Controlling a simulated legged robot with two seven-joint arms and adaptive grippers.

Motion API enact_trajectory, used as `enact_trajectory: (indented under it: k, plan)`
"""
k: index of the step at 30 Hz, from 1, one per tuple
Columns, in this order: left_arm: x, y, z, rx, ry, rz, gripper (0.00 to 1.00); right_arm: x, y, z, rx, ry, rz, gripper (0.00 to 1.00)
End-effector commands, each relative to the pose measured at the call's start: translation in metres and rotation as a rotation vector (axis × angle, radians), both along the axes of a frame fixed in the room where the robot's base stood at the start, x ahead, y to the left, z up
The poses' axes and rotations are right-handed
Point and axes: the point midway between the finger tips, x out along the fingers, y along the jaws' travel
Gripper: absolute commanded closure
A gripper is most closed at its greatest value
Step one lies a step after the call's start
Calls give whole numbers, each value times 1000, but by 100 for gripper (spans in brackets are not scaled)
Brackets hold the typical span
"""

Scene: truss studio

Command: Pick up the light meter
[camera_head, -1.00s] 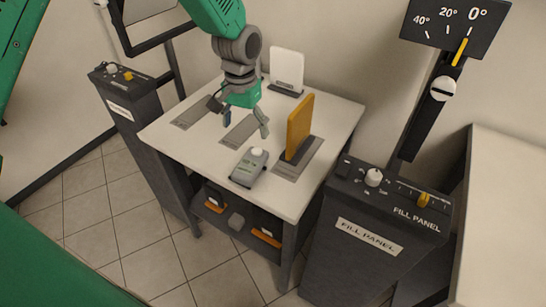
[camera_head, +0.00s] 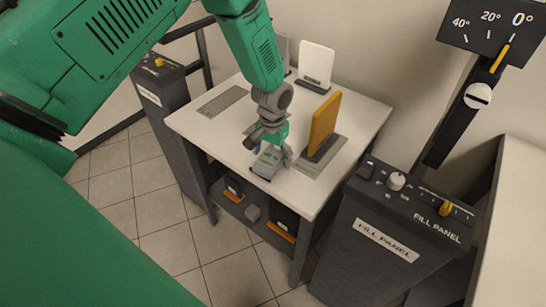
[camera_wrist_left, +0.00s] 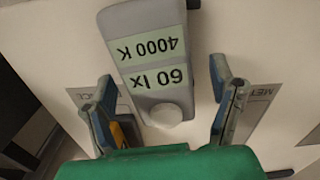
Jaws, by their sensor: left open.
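The light meter (camera_head: 268,163) is a grey handheld device lying near the front edge of the white table. In the left wrist view the light meter (camera_wrist_left: 150,45) shows pale green labels reading "60 lx" and "4000 K", upside down, and a white dome at its near end. My left gripper (camera_head: 271,150) is over the meter. In the wrist view the fingers of my left gripper (camera_wrist_left: 164,100) are apart, one on each side of the dome end, with gaps between them and the meter. My right gripper is not in view.
The white table (camera_head: 353,116) carries an upright orange panel (camera_head: 324,122) in a grey base right of the gripper, and a white panel (camera_head: 315,62) at the back. A dark fill panel console (camera_head: 390,235) stands to the right. A shelf below holds several small items.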

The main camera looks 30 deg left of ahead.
Motion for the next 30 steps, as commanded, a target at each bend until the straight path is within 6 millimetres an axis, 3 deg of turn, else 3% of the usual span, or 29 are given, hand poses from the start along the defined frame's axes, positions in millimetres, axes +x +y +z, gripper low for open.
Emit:
enact_trajectory:
  k: [7,8,12,13,23,30]
  plan:
    - [0,0,-2,0,-1,0,22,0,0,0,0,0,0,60]
    - [0,0,-2,0,-1,0,29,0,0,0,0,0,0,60]
    - [0,0,-2,0,0,0,79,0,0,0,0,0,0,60]
    - [0,0,-2,0,0,0,81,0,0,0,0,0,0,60]
    - [1,0,4,0,-2,0,81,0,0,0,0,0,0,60]
    - [1,0,47,0,-4,-1,81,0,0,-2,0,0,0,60]
